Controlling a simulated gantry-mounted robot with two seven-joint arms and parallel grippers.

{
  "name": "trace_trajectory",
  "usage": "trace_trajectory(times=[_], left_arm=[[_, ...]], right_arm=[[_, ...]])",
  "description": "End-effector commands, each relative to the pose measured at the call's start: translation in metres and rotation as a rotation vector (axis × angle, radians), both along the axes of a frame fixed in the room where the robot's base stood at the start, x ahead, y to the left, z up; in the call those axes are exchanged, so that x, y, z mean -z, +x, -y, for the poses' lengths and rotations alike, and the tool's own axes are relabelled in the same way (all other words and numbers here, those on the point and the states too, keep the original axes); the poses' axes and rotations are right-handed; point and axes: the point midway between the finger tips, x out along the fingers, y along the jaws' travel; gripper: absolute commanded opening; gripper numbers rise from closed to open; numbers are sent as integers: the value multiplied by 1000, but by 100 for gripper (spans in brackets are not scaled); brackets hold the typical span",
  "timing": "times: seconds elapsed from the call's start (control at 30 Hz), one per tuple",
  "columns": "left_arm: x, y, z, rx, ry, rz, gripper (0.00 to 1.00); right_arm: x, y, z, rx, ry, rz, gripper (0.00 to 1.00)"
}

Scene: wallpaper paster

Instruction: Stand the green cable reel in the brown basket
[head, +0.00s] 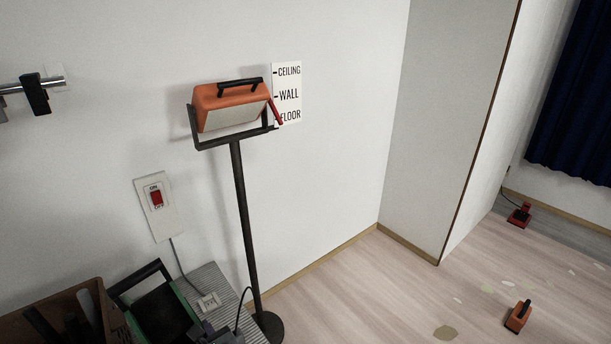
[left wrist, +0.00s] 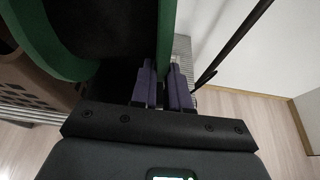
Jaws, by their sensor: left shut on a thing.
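The green cable reel (head: 187,301), with a black handle and dark middle, is at the lower left of the head view, beside the right side of the brown basket (head: 45,303). My left gripper (head: 212,333) is only partly in the head view, at the bottom edge. In the left wrist view, its purple fingers (left wrist: 163,88) are shut on one green rim of the reel (left wrist: 166,35). The other green rim shows at the left there, close to the basket's perforated wall (left wrist: 35,88). The reel's underside is hidden. My right gripper is in neither view.
The basket holds dark and grey items (head: 86,308). A grey ribbed surface (head: 218,283) lies beside the reel. An orange work lamp (head: 230,105) on a black stand (head: 244,220) is just right. A red switch (head: 156,197) is on the wall.

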Motion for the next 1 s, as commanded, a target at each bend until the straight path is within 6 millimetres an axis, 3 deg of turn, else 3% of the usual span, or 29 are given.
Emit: trace_trajectory(times=[0.03, 0.4, 0.6, 0.87, 1.0], left_arm=[[-32, -2, -4, 10, 1, 8, 0], [-112, -19, -8, 139, -3, 17, 0], [-145, -31, -1, 232, -3, 20, 0], [-153, -46, 24, 375, -4, 1, 0], [-168, -44, 28, 390, -5, -4, 0]], right_arm=[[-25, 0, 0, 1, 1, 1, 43], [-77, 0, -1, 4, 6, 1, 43], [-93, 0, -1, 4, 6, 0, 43], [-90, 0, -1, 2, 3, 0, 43], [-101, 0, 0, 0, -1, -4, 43]])
